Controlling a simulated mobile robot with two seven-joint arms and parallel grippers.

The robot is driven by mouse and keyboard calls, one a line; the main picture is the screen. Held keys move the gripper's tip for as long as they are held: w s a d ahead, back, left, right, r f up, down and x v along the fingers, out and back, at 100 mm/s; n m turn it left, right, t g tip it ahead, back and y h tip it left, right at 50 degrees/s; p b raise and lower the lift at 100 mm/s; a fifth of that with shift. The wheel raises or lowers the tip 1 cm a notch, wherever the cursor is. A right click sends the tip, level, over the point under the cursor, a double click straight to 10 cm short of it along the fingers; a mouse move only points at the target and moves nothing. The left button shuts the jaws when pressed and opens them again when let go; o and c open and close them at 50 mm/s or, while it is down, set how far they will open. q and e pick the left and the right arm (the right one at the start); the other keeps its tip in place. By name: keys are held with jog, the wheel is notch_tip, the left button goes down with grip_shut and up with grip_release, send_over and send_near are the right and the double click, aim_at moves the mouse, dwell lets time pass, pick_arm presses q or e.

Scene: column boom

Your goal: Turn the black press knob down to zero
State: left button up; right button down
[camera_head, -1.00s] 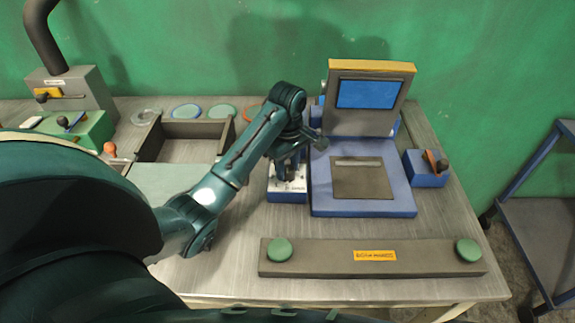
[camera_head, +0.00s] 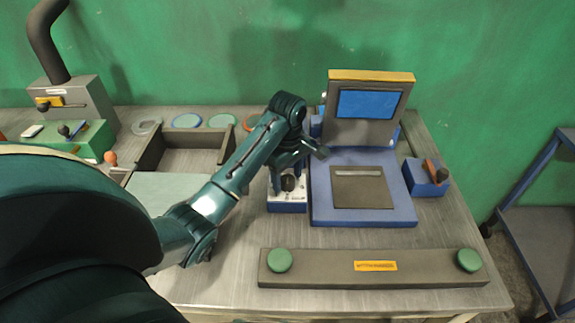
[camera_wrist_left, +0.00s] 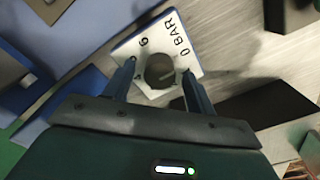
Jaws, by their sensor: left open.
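The black press knob (camera_head: 288,183) sits on a small blue box with a white dial plate (camera_head: 287,200), left of the blue press. In the left wrist view the round dark knob (camera_wrist_left: 160,70) is on the white plate (camera_wrist_left: 140,46), between the printed marks "6" and "0 BAR". A faint pale line shows on the knob. My left gripper (camera_wrist_left: 158,68) is open, one finger on each side of the knob. A gap seems to show on both sides; contact cannot be told. In the head view my gripper (camera_head: 287,176) is over the dial box. My right gripper is not in view.
The blue press (camera_head: 330,213) with its tilted screen (camera_head: 370,103) stands close right of the dial box. A dark bar with two green buttons (camera_head: 340,268) lies in front. An open tray (camera_head: 150,140) is to the left. A small lever box (camera_head: 427,180) is at right.

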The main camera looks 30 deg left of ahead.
aim_at(287, 177)
pick_arm(q)
notch_tip(287, 177, up, 4)
jog(key=shift+w+a+r, duration=0.1)
jog(key=shift+w+r, duration=0.05)
jog(key=shift+r, duration=0.5)
notch_tip(287, 177, up, 8)
jog(key=shift+f, duration=0.15)
jog(key=shift+s, duration=0.2)
